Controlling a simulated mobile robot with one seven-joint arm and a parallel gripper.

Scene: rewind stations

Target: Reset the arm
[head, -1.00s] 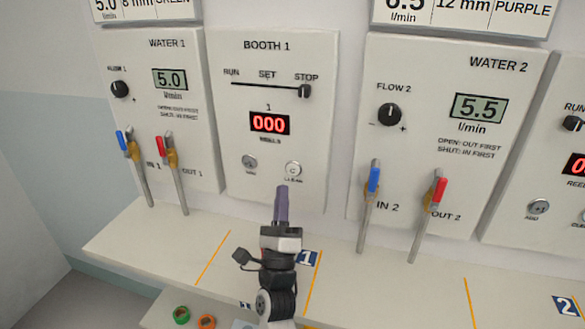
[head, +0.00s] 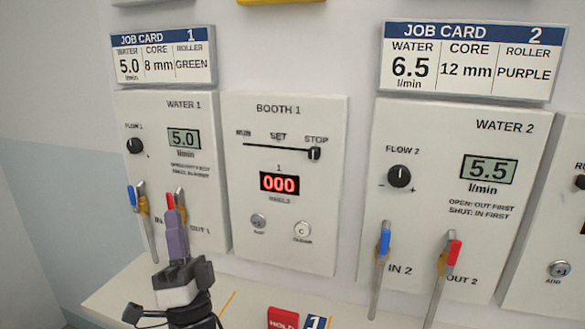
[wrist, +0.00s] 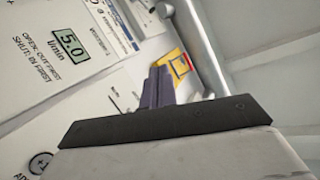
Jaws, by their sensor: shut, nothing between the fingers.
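My gripper (head: 171,210) points up in front of the WATER 1 panel (head: 210,215), by the red-handled OUT 1 lever (head: 181,200). Its purple-grey fingers are together with nothing between them. They cover part of that lever; I cannot tell whether they touch it. The wrist view shows the shut fingers (wrist: 153,88) above a dark plate, with the panel reading 5.0 at the left. The rest of my arm runs down out of the bottom of the head view.
The BOOTH 1 panel (head: 325,225) has a slider at STOP and a 000 counter. The WATER 2 panel (head: 450,215) reads 5.5, with blue (head: 384,242) and red (head: 453,250) levers jutting out. Job cards (head: 165,58) hang above. A shelf (head: 110,297) runs below, with a red HOLD piece (head: 283,320).

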